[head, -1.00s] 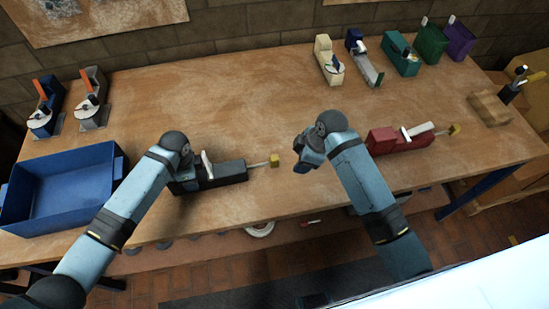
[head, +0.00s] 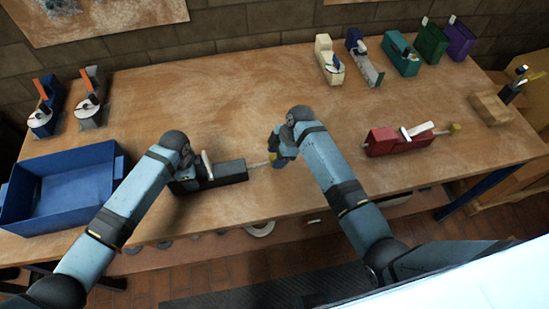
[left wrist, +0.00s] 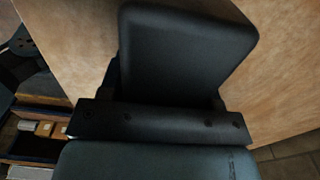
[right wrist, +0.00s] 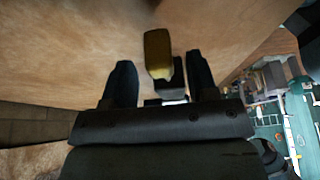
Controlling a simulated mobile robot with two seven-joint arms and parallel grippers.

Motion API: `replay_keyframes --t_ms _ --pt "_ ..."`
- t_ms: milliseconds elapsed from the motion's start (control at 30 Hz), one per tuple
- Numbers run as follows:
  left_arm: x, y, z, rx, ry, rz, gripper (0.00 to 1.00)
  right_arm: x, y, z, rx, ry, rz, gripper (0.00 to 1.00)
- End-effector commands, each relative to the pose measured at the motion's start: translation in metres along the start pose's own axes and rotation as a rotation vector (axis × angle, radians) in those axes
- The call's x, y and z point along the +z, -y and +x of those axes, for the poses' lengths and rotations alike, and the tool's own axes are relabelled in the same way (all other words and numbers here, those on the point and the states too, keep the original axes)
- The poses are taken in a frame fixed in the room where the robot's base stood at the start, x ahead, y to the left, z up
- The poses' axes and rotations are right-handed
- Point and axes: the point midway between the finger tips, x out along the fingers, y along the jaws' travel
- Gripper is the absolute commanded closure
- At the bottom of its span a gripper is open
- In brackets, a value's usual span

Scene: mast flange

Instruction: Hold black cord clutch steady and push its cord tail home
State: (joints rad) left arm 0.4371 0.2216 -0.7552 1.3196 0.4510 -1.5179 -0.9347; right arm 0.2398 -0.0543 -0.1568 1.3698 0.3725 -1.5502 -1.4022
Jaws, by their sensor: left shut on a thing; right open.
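The black cord clutch (head: 228,173) lies on the table in the head view, with a white lever (head: 207,165) on top. Its pale cord tail (head: 259,165) sticks out of the right end. My left gripper (head: 185,173) is shut on the left part of the body; the black body (left wrist: 182,45) fills the jaws in the left wrist view. My right gripper (head: 278,158) is open at the tail's outer end and hides it in the head view. In the right wrist view the yellow tail end (right wrist: 158,52) shows between the spread fingers, apart from both.
A red clutch (head: 395,142) with its own tail lies to the right. A blue bin (head: 62,160) stands at the left. Several other clutches stand along the back edge, and two more (head: 90,100) at the back left. The middle of the table is clear.

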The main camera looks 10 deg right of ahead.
Motion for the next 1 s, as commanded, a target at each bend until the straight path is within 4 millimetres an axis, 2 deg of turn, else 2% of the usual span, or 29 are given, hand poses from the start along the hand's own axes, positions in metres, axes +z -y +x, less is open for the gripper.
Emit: replay_keyframes --t_ms 200,500,567,733,867,1000 --pt "0.000 0.001 -0.001 -0.001 -0.001 0.000 0.79 0.000 0.000 0.019 -0.001 0.000 0.000 0.47" --pt "0.000 0.001 -0.001 -0.001 -0.001 0.000 0.79 0.000 0.000 0.021 0.001 0.000 0.000 0.47" --pt "0.000 0.001 -0.001 -0.001 -0.001 0.000 0.79 0.000 0.000 0.021 0.001 0.000 0.000 0.58" --pt "0.000 0.001 -0.001 -0.001 -0.001 0.000 0.79 0.000 0.000 0.021 0.001 0.000 0.000 0.97" --pt "0.000 0.001 -0.001 -0.001 -0.001 0.000 0.79 0.000 0.000 0.021 0.001 0.000 0.000 1.00" --pt "0.000 0.000 -0.001 -0.001 -0.001 0.000 0.79 -0.017 -0.001 0.028 0.000 0.000 -0.003 1.00"
